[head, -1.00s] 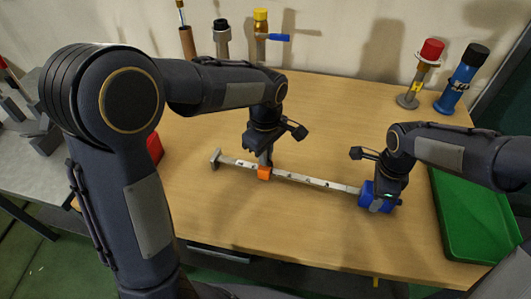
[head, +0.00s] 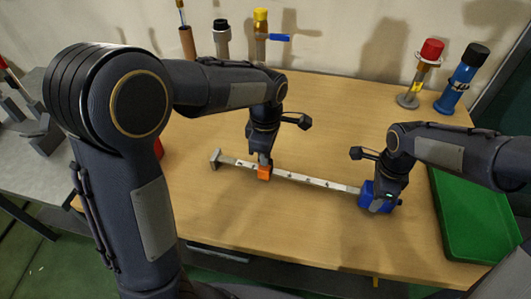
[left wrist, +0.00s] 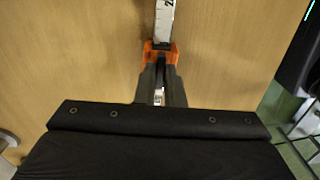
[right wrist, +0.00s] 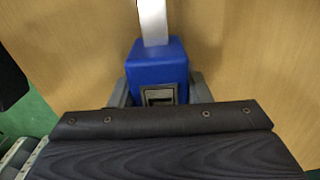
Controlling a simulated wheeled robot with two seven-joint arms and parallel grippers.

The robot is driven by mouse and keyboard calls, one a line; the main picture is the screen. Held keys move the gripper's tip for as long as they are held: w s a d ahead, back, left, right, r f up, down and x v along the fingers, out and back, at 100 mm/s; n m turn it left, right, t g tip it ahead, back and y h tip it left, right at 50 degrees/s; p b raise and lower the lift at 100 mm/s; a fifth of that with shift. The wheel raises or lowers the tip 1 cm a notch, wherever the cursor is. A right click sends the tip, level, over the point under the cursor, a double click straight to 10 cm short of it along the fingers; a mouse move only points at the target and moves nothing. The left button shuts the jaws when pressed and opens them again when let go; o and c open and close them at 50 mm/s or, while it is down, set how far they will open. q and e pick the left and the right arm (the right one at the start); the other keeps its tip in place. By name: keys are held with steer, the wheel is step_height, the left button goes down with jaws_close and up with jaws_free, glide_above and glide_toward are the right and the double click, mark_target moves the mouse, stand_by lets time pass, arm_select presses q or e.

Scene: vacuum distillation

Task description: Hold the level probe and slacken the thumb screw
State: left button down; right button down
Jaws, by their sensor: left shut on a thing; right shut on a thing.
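The level probe is a long pale bar with dark marks (head: 310,180), lying across the table. It has a blue block (head: 367,192) at its right end, an orange piece (head: 264,174) part way along and a grey end piece (head: 215,159) at the left. My left gripper (head: 264,160) is shut on the orange piece, also seen in the left wrist view (left wrist: 150,54). My right gripper (head: 384,198) is shut on the blue block, which fills the middle of the right wrist view (right wrist: 157,66). I cannot make out a separate thumb screw.
A green tray (head: 455,247) lies at the table's right edge. A red-capped stand (head: 431,50) and a blue bottle (head: 461,80) stand at the back right. Yellow-topped (head: 261,22) and black-topped (head: 221,40) pieces stand at the back left.

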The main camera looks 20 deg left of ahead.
arm_select(q)
steer(key=c, duration=1.5)
jaws_free()
step_height(320, 180, up, 12)
steer(key=shift+r, duration=0.1)
arm_select(e)
steer(key=c, duration=0.7)
jaws_free()
